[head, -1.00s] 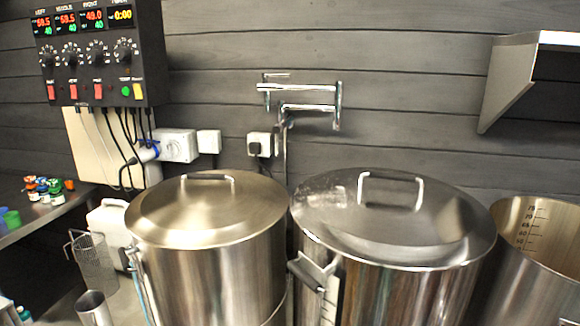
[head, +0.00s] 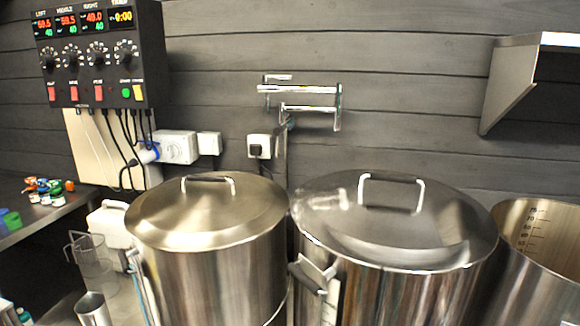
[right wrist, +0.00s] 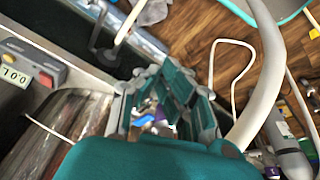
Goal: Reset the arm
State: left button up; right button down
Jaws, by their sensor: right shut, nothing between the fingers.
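My right gripper (right wrist: 164,78) shows in the right wrist view, with teal and grey fingers. It is shut and holds nothing. No handle or vessel is in its grasp. Neither of my arms shows in the head view, and my left gripper is in no view.
A control box (head: 98,50) and folding tap (head: 300,100) are on the wall. A wooden floor (right wrist: 190,40) shows in the wrist view.

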jog(key=s+f+g, duration=0.1)
jog(key=s+f, duration=0.1)
jog(key=f, duration=0.7)
jog(key=s+f, duration=0.3)
jog(key=f, duration=0.5)
jog(key=s+d+f+g, duration=0.1)
jog(key=s+d+f, duration=0.2)
jog(key=s+f, duration=1)
jog(key=shift+s+d, duration=0.15)
jog(key=shift+s, duration=0.75)
jog(key=shift+f, duration=0.1)
